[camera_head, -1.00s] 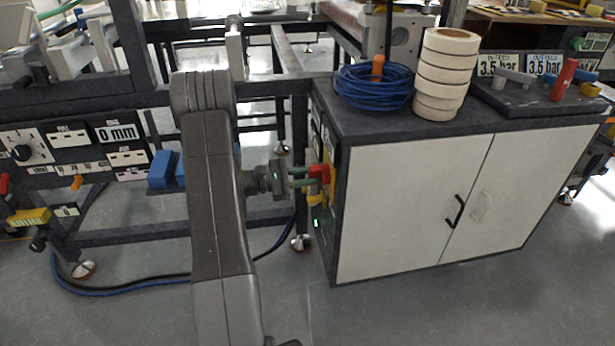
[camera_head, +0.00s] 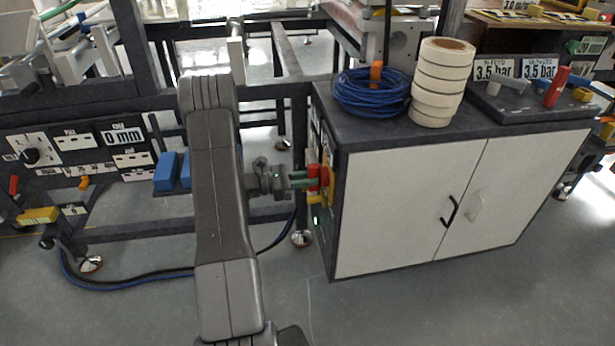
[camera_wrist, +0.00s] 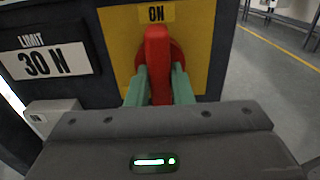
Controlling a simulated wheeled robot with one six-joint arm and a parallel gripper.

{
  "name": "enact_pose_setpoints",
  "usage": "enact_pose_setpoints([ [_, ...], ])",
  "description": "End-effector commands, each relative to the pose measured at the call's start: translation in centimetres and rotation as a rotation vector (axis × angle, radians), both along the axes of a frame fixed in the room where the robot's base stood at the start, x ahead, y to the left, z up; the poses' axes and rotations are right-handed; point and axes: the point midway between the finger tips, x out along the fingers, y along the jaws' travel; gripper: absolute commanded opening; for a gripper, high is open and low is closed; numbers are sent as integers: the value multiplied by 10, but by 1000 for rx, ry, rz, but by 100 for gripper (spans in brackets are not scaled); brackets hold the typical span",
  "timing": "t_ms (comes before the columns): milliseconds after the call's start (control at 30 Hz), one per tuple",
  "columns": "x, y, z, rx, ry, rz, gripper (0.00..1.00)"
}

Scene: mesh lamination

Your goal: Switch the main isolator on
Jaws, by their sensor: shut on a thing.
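The main isolator is a red rotary handle (camera_wrist: 157,60) on a yellow plate (camera_wrist: 200,40) on the cabinet's left side. In the wrist view the handle stands upright, its top just under the "ON" label (camera_wrist: 156,14). My gripper (camera_wrist: 160,88) has its green fingers on both sides of the handle, shut on it. In the head view the fingers (camera_head: 303,180) reach the red handle (camera_head: 318,176) from the left. The handle's lower part is hidden behind my gripper.
A "LIMIT 30 N" label (camera_wrist: 46,58) and a light grey box (camera_wrist: 50,115) are left of the plate. The cabinet (camera_head: 400,210) carries a blue hose coil (camera_head: 371,92) and tape rolls (camera_head: 441,80). The floor in front is clear.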

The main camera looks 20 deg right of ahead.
Motion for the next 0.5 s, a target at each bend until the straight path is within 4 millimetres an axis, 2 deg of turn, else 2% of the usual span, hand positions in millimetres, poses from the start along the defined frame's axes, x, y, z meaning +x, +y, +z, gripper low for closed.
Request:
enact_pose_setpoints([
  [100, 0, 0, 0, -1, 1, 0, 0],
  [133, 0, 0, 0, -1, 1, 0, 26],
  [200, 0, 0, 0, -1, 0, 0, 40],
  [500, 0, 1, 0, -1, -1, 1, 42],
])
